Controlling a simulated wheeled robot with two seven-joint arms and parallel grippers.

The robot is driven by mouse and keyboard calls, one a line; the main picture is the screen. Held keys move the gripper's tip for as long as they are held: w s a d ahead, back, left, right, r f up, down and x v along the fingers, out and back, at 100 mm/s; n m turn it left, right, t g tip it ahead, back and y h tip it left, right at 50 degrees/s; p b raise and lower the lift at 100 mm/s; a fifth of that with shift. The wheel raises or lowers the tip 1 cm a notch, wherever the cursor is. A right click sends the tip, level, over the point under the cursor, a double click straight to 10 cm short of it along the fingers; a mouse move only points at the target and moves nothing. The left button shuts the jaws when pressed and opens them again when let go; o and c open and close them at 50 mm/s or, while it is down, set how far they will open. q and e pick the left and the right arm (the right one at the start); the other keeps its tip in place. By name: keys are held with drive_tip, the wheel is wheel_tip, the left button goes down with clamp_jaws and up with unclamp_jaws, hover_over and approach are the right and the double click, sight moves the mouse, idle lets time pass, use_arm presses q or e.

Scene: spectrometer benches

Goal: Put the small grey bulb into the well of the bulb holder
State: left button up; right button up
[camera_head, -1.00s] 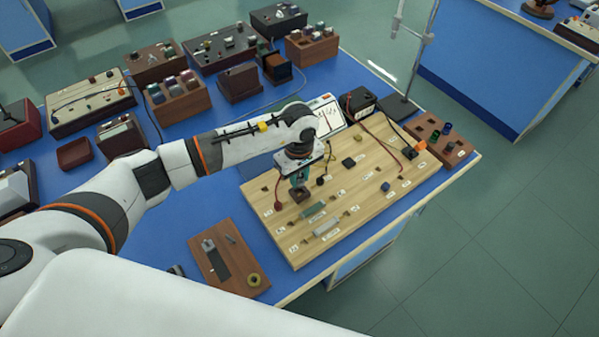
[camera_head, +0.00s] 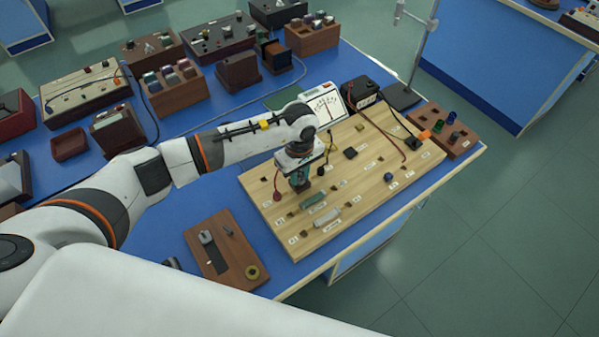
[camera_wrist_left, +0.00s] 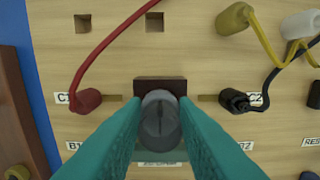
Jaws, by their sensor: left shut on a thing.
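My left gripper (camera_head: 301,181) is over the wooden board, pointing down. In the left wrist view its teal fingers (camera_wrist_left: 160,122) are shut on the small grey bulb (camera_wrist_left: 160,112), a round, dark grey glassy piece. The dark brown bulb holder (camera_wrist_left: 160,84) shows just behind the bulb, between the C1 and C2 labels. The bulb and fingers cover most of the holder and its well. I cannot tell whether the bulb is inside the well or above it. In the head view the gripper hides the bulb and most of the holder. My right gripper is not in view.
A red plug (camera_wrist_left: 88,100) and a black plug (camera_wrist_left: 233,100) with leads flank the holder on the wooden board (camera_head: 345,185). A meter (camera_head: 325,106) stands behind the board. A brown tray (camera_head: 205,262) with small parts lies at the front left.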

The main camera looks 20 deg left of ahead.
use_arm(q)
drive_tip(key=o, duration=1)
drive_tip(key=shift+o, duration=0.2)
wheel_tip(320, 180, up, 12)
drive_tip(key=b, duration=0.2)
drive_tip(key=shift+b, duration=0.35)
drive_tip(key=shift+r, duration=0.1)
